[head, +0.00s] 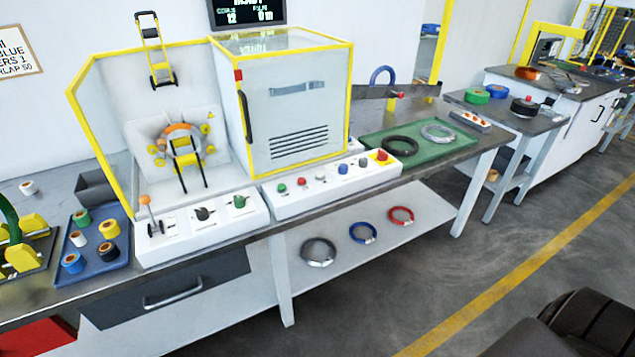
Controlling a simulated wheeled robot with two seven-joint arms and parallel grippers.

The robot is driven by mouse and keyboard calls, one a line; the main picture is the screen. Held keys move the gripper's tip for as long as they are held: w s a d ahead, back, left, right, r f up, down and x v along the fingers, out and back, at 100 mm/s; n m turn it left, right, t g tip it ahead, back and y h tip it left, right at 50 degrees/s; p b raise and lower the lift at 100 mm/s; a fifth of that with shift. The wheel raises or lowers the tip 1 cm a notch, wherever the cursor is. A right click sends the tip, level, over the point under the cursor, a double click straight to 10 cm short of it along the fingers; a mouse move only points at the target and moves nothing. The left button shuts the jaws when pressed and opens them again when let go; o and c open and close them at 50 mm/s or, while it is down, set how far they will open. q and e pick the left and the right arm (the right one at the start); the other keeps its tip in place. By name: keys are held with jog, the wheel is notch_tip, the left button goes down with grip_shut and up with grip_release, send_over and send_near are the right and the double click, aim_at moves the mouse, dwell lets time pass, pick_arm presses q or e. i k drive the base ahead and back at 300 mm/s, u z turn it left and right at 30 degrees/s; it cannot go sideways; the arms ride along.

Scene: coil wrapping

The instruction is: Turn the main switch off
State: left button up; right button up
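The right control panel (325,188) has several small push buttons and a red mushroom button on yellow (381,156). Labels are too small to read, so I cannot tell which control is the main switch or its position. Neither gripper is in view.
The yellow-framed machine has a closed clear-topped cabinet (292,100). A blue tray (90,262) with several tape rolls lies left of the panels. A dark object (585,325) is at the lower right.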

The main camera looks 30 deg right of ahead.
aim_at(382, 156)
jog(key=z, duration=1.75)
jog(key=i, duration=0.95)
jog(key=z, duration=0.7)
